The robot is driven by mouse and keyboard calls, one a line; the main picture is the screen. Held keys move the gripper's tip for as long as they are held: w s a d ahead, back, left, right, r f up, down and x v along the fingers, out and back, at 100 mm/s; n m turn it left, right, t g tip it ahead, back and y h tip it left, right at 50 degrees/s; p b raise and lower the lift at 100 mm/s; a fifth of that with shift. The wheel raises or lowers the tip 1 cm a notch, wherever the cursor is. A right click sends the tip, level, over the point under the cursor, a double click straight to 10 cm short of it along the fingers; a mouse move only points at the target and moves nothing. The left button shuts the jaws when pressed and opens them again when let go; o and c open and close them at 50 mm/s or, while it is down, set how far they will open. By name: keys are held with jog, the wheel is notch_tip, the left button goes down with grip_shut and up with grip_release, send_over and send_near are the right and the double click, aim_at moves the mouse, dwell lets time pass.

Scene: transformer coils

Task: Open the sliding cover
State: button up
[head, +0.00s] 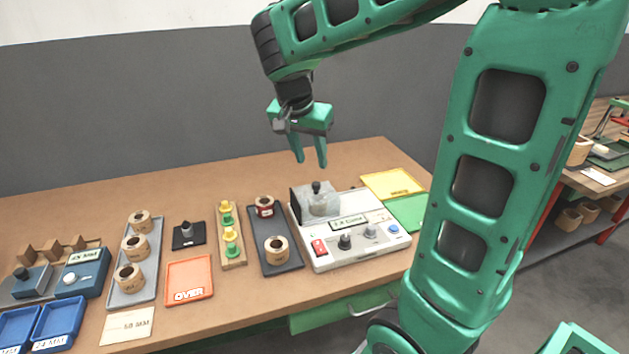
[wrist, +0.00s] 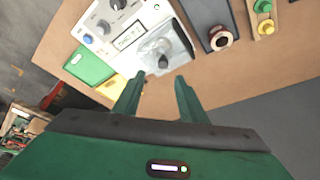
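The sliding cover (head: 321,201) is a clear box-like cover with a dark knob on top, on the back part of a white and grey instrument (head: 350,259). A dark upright plate stands at its left side. The cover (wrist: 158,49) also shows in the wrist view, with its dark knob near the middle. My gripper (head: 309,163) is open and empty, fingers pointing down, above and slightly left of the cover and apart from it. In the wrist view, the two green fingers (wrist: 158,98) are spread just below the cover.
A dark tray (head: 290,266) with two coils lies left of the instrument. A wooden peg rack (head: 238,262) stands beyond it. A yellow mat (head: 393,184) and a green mat (head: 407,213) lie to the right. An orange tray (head: 190,279) is farther left. The air around my gripper is clear.

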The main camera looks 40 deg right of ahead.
aim_at(316, 183)
jog(key=x, duration=1)
jog(key=shift+w+d+f, duration=0.1)
jog(key=shift+w+f, duration=0.2)
jog(key=shift+w, duration=0.1)
grip_shut()
